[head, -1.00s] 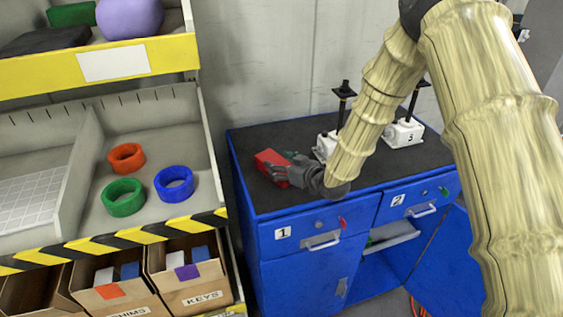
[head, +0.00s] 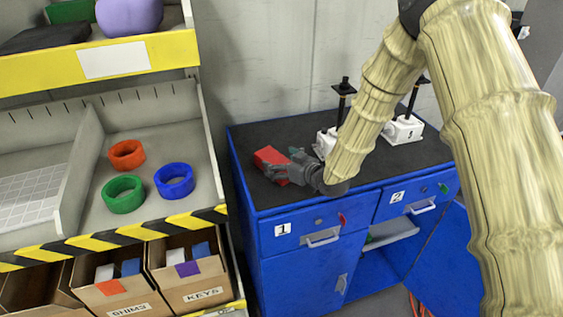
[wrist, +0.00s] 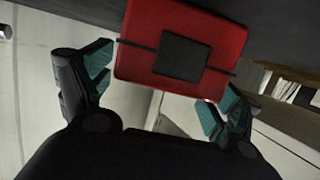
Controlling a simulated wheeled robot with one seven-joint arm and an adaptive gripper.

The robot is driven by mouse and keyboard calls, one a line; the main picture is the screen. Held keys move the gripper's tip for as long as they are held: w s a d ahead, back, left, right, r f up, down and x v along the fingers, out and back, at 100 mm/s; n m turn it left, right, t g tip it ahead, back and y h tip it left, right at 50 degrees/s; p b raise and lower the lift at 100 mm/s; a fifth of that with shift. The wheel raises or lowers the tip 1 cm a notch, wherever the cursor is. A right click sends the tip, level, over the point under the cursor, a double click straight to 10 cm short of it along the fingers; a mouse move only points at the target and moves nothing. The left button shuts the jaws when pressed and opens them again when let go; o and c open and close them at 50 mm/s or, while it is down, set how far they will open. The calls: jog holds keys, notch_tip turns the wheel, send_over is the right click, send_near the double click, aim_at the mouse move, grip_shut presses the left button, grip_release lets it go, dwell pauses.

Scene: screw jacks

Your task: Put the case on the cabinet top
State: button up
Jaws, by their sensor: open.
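The red case (head: 270,157) rests on the dark cabinet top (head: 285,135), near its left end. In the wrist view the case (wrist: 187,30) shows a dark square patch and a thin dark band, and lies tilted against the dark surface. My gripper (head: 285,172) is at the near side of the case, low over the cabinet top. In the wrist view my gripper (wrist: 160,95) is open, with one finger on each side of the case's near end. A gap shows at the left finger; whether the right finger touches is unclear.
Two white screw jacks (head: 326,142) and (head: 403,130) stand farther right on the cabinet top. A shelf rack (head: 205,140) with rings and bins stands close on the left. Drawers and an open cabinet door (head: 440,262) face the front.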

jog(key=shift+s+d, duration=0.2)
jog(key=shift+d, duration=0.05)
jog(key=b+v, duration=0.4)
jog(key=v, duration=0.7)
jog(key=shift+s+r, duration=0.2)
jog(key=shift+r, duration=0.05)
